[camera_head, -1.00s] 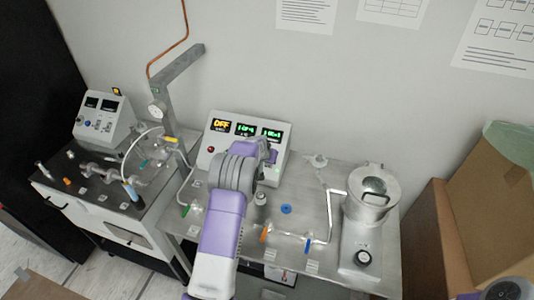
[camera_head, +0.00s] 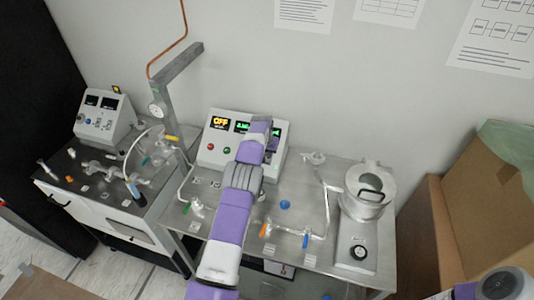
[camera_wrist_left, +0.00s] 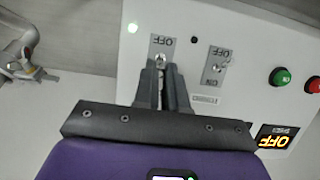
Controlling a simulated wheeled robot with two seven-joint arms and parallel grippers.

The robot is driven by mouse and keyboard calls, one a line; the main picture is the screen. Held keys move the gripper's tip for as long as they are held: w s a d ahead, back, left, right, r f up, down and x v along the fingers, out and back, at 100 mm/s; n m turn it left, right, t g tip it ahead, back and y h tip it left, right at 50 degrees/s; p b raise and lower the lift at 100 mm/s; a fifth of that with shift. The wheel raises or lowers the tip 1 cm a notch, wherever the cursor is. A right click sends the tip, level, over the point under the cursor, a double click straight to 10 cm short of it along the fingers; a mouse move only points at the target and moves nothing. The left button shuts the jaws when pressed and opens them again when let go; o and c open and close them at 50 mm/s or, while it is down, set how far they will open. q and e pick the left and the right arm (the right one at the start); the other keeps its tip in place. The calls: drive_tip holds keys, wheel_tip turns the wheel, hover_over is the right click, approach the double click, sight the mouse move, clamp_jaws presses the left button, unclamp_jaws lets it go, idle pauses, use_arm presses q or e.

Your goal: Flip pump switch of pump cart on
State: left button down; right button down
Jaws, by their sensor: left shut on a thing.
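The pump cart's white control box (camera_head: 212,146) stands at the back of the steel cart top, with a yellow "OFF" display (camera_head: 221,121) and a green readout beside it. In the left wrist view the panel (camera_wrist_left: 235,110) appears upside down, with two toggle switches. My left gripper (camera_wrist_left: 160,78) is shut on one toggle switch (camera_wrist_left: 160,60), just below its "OFF" label. The other switch (camera_wrist_left: 218,62) is free, near a dark lamp. In the head view my left arm hides the gripper's fingertips and the panel's right part.
Red and green buttons (camera_wrist_left: 281,77) sit beside the switches. Glass tubing with orange and blue valve handles (camera_head: 306,240) lies in front of the box. A metal pot (camera_head: 368,190) stands at right, cardboard boxes (camera_head: 490,205) beyond. Another cart (camera_head: 95,210) is at left.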

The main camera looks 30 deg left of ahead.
idle(0.6)
use_arm(q)
drive_tip(key=c, duration=1.2)
unclamp_jaws()
drive_tip(key=b+v, duration=0.1)
drive_tip(key=v, duration=0.6)
drive_tip(key=shift+r, duration=0.25)
drive_tip(key=shift+s, duration=0.1)
